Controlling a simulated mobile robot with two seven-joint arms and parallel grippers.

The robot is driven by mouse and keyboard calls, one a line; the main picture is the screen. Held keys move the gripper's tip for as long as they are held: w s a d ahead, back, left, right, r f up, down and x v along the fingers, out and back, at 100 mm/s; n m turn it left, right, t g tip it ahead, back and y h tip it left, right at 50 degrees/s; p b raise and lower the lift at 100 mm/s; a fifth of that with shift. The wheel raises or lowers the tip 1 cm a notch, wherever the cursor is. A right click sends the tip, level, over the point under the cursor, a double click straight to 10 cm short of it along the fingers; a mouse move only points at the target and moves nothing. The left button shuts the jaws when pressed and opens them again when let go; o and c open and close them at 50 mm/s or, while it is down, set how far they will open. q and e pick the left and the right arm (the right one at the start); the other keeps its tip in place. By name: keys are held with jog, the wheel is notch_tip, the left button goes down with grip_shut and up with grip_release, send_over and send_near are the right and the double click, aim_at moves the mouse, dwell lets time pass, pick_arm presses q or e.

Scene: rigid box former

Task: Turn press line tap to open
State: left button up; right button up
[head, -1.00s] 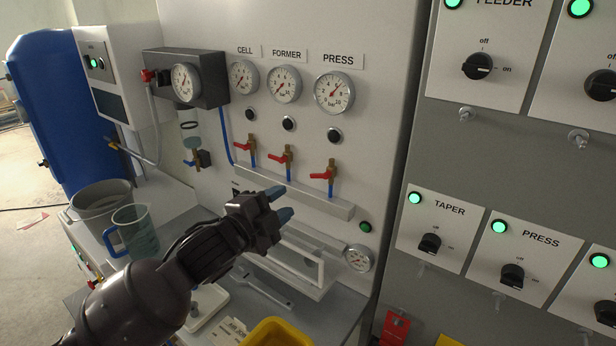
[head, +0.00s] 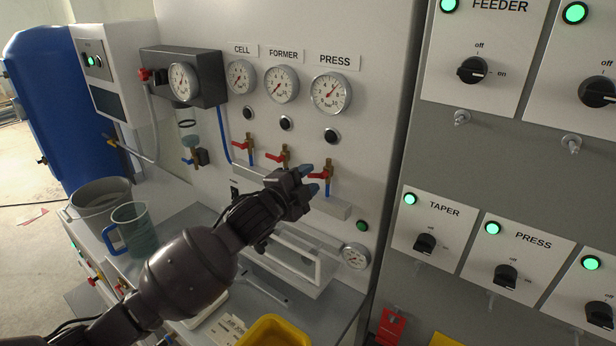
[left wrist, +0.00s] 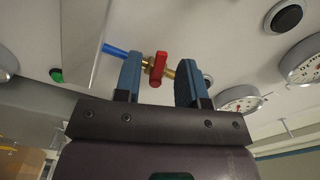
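The press line tap (head: 328,168) is the rightmost of three brass taps with red handles on the white panel, under the PRESS gauge (head: 331,92). Its red handle lies across the upright line, pointing left. My left gripper (head: 320,181) is at this tap, its blue fingertips beside and partly over the handle. In the left wrist view my left gripper (left wrist: 158,77) is open, with the red handle (left wrist: 159,66) between its two fingers and gaps on both sides. A blue tube (left wrist: 116,50) runs from the tap. My right gripper is not in view.
The former tap (head: 284,154) and cell tap (head: 248,146) stand to the left, their handles also crosswise. A grey ledge (head: 337,207) runs below the taps. A lower gauge (head: 355,256), a white frame and a yellow bin (head: 273,333) lie below. A switch cabinet stands right.

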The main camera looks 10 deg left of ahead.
pick_arm(q)
jog(key=shift+w+d, duration=0.15)
jog(key=shift+w, duration=0.1)
jog(key=shift+c, duration=0.3)
grip_shut()
